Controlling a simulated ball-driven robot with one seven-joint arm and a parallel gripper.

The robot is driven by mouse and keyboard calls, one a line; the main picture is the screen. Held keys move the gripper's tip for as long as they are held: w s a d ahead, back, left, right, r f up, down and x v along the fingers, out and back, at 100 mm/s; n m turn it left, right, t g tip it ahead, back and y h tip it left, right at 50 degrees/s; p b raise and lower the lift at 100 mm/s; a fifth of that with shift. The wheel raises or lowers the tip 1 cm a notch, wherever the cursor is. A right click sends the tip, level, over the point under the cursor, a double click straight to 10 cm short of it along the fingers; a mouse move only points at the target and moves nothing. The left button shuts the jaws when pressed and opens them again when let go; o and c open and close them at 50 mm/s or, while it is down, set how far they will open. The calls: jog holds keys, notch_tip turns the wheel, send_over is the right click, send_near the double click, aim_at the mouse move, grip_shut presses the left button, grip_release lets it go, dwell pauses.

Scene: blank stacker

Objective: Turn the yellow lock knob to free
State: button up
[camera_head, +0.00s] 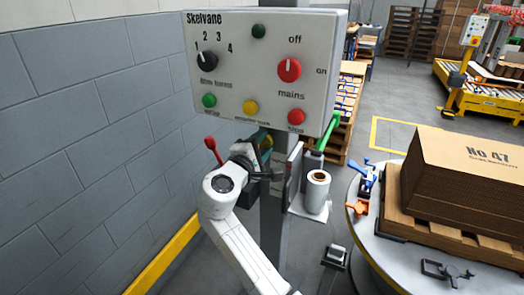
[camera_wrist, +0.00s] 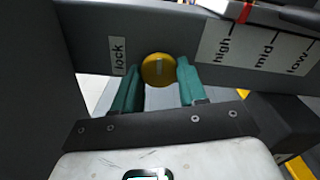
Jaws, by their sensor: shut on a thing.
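The yellow lock knob (camera_wrist: 158,69) shows in the wrist view as a round disc on a dark grey bar, with a pale mark running roughly upright across its face. A white label reading "lock" (camera_wrist: 118,56) is just left of it. My gripper (camera_wrist: 160,80) has its two teal fingers on either side of the knob, shut on it. In the head view my gripper (camera_head: 266,150) is at the grey post below the control box, and the knob is hidden there.
The Skelvane control box (camera_head: 265,65) hangs just above my arm. A red lever (camera_head: 212,147) and a green handle (camera_head: 328,132) flank the post. A film roll (camera_head: 318,190) and a turntable (camera_head: 400,255) with stacked cardboard stand to the right. A block wall (camera_head: 80,130) closes the left.

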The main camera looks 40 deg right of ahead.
jog(key=shift+f+m+b, duration=0.1)
jog(key=shift+m+b, duration=0.2)
jog(key=shift+m, duration=0.2)
jog(key=o, duration=1.1)
jog(key=shift+c, duration=0.2)
jog(key=v, duration=1)
jog(key=shift+a+p, duration=0.4)
jog(key=shift+s, duration=0.15)
